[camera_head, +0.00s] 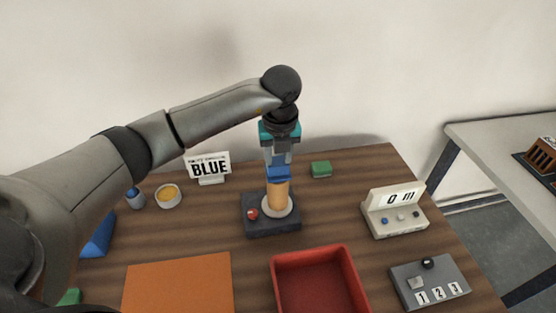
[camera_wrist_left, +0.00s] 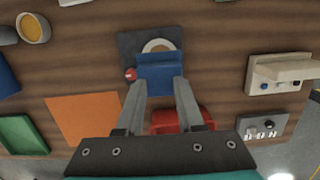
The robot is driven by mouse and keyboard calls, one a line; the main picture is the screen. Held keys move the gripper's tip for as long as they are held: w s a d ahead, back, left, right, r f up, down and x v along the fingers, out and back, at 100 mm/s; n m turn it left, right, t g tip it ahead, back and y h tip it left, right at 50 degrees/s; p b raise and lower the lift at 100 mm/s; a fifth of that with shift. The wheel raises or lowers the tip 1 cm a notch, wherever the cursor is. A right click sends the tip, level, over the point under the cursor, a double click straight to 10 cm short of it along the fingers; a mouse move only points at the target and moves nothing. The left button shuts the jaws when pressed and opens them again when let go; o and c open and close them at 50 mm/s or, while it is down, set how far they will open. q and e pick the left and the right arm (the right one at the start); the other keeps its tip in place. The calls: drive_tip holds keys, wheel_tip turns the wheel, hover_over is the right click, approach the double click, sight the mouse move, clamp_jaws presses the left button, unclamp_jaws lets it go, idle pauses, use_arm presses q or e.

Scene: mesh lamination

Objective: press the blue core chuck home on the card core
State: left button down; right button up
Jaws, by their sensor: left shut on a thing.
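My left gripper (camera_head: 278,164) points down and is shut on the blue core chuck (camera_head: 278,173). The chuck sits at the top end of the upright tan card core (camera_head: 278,196); I cannot tell how far it is seated. The core stands on a pale round disc on a dark base (camera_head: 258,228) with a red button (camera_head: 252,214). In the left wrist view the chuck (camera_wrist_left: 160,75) is between the two fingertips (camera_wrist_left: 160,84) and hides the core; part of the pale disc (camera_wrist_left: 158,46) shows beyond it. My right gripper is not in view.
A red tray (camera_head: 314,250) and an orange sheet (camera_head: 178,284) lie in front. A "BLUE" sign (camera_head: 209,168), a small yellow-filled bowl (camera_head: 167,195) and a green block (camera_head: 321,169) stand around the base. A display box (camera_head: 395,212) and a numbered switch panel (camera_head: 430,283) are at right.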

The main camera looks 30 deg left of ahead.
use_arm(q)
drive_tip(key=shift+f+b, duration=0.4)
drive_tip(key=shift+f, duration=0.2)
drive_tip(key=shift+c, duration=2.3)
unclamp_jaws()
wheel_tip(320, 180, up, 15)
drive_tip(key=s+d, duration=0.1)
drive_tip(key=s, duration=0.1)
drive_tip(key=shift+d, duration=0.2)
